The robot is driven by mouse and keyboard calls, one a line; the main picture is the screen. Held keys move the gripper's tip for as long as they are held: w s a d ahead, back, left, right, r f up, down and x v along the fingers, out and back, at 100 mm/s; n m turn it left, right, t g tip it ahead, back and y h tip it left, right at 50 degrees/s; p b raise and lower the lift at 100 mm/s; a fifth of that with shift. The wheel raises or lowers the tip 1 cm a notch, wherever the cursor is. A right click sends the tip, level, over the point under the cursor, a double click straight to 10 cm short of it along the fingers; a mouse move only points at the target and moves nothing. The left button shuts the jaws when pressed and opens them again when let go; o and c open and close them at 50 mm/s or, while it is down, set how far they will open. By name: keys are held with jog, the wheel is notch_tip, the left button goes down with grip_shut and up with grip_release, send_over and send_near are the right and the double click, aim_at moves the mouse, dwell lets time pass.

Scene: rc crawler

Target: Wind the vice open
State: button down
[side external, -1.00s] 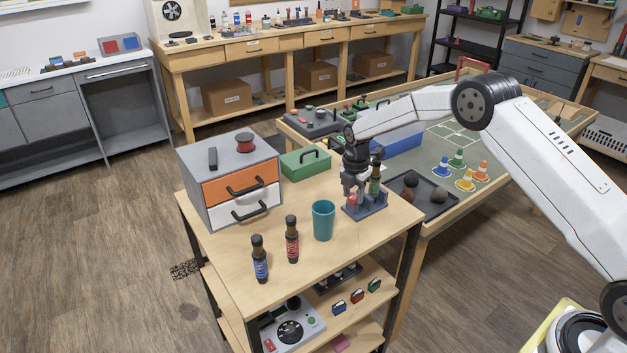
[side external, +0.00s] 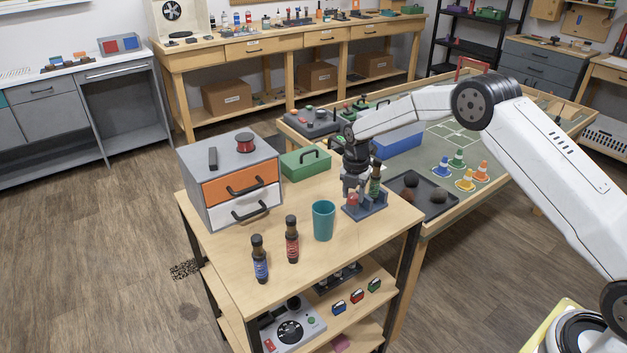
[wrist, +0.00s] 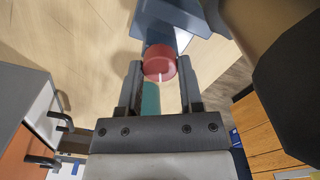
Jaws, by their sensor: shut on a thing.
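The blue-grey vice (side external: 372,210) stands near the right edge of the wooden bench top. Its red knob (side external: 352,198) faces the front left. In the wrist view the knob (wrist: 159,62) sits between the two fingertips of my gripper (wrist: 160,78), with the vice body (wrist: 170,18) beyond it. In the side view my gripper (side external: 354,190) is at the knob and shut on it. A dark green bottle (side external: 375,182) stands upright at the vice; whether the jaws touch it cannot be told. The gap between the vice jaws is mostly hidden.
A teal cup (side external: 323,220) stands just left of the vice. Red-labelled (side external: 292,242) and blue-labelled (side external: 260,262) bottles stand at the front. A drawer unit (side external: 200,205) and a green toolbox (side external: 302,164) stand behind. A dark tray (side external: 440,204) lies to the right on another table.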

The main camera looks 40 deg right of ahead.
aim_at(353, 196)
jog(key=shift+n, duration=1.5)
jog(key=shift+c, duration=0.8)
grip_release()
jog(key=shift+r, duration=0.1)
jog(key=shift+r, duration=2.95)
